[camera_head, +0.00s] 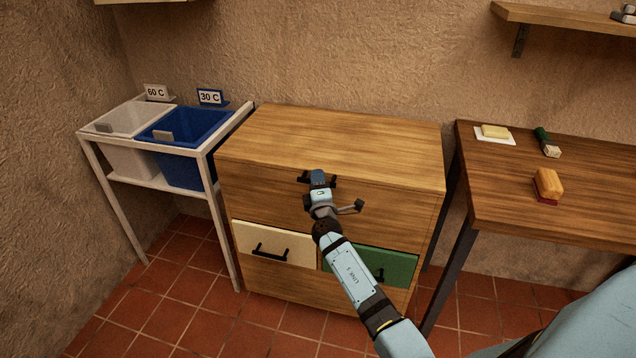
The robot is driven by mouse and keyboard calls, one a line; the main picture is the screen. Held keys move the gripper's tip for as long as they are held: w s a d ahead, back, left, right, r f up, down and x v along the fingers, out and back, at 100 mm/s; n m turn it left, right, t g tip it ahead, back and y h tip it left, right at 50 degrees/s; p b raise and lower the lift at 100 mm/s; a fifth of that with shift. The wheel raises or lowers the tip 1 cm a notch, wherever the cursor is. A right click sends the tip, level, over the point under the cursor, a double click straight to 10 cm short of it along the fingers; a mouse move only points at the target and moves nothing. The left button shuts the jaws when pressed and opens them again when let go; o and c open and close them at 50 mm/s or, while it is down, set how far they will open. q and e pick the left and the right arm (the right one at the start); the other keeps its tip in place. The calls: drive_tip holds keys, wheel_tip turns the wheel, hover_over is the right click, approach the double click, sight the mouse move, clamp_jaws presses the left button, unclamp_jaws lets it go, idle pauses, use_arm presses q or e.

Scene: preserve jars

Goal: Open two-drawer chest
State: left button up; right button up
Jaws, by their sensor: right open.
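The wooden chest (350,130) stands against the back wall, with a plain wood upper front. Below it are a cream drawer front (260,243) at the left and a green drawer front (402,266) at the right. Each has a black handle: the cream one's handle (269,252) is clear, while the green one's handle (379,274) is beside my forearm. Both drawers look closed. My right gripper (319,179) is open, in front of the upper wood front and above the two drawers in the picture. My arm covers part of the green front. My left gripper is out of view.
A white stand (217,210) with a white bin (115,128) and a blue bin (187,128) is at the left. A dark wooden table (500,205) stands close at the right, with a brush and small blocks on it. The tiled floor in front is clear.

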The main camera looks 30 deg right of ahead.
drive_tip(key=shift+r, duration=0.1)
clamp_jaws()
